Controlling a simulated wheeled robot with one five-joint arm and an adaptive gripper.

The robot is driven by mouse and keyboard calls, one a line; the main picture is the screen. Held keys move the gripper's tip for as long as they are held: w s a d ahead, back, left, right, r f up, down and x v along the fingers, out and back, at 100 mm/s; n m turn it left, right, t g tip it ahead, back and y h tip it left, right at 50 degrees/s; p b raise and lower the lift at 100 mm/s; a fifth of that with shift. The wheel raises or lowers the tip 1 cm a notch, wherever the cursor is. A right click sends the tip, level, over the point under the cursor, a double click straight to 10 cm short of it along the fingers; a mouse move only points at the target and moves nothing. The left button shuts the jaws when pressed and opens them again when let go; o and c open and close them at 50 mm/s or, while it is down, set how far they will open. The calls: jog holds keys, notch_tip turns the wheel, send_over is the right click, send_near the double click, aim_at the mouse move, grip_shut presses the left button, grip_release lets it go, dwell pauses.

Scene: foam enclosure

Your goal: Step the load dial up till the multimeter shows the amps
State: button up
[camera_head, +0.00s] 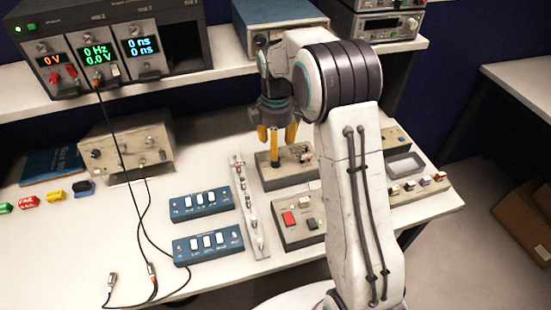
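My gripper (277,138) has yellow fingers that point down and stand apart, with nothing visible between them. It hangs over a grey box (288,178) with a dark upright knob (273,163) on top. The knob may be the load dial; no label is readable. Whether the fingers touch the knob cannot be told. At the upper left, a dark instrument rack (75,37) holds a module with an orange display (51,60) reading 0 V, likely the multimeter. Its neighbours show 0 Hz and 0.0 V in green (97,54) and 0 ns twice in blue (143,46).
Two blue switch boxes (201,203) and a slim strip of connectors (249,212) lie left of the grey box. A box with a red button (289,218) stands in front of it. Black cables (137,205) run down the left of the bench (70,245).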

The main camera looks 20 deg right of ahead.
aim_at(276, 161)
jog(key=shift+f+p, duration=0.35)
jog(key=shift+f, duration=2.95)
grip_shut()
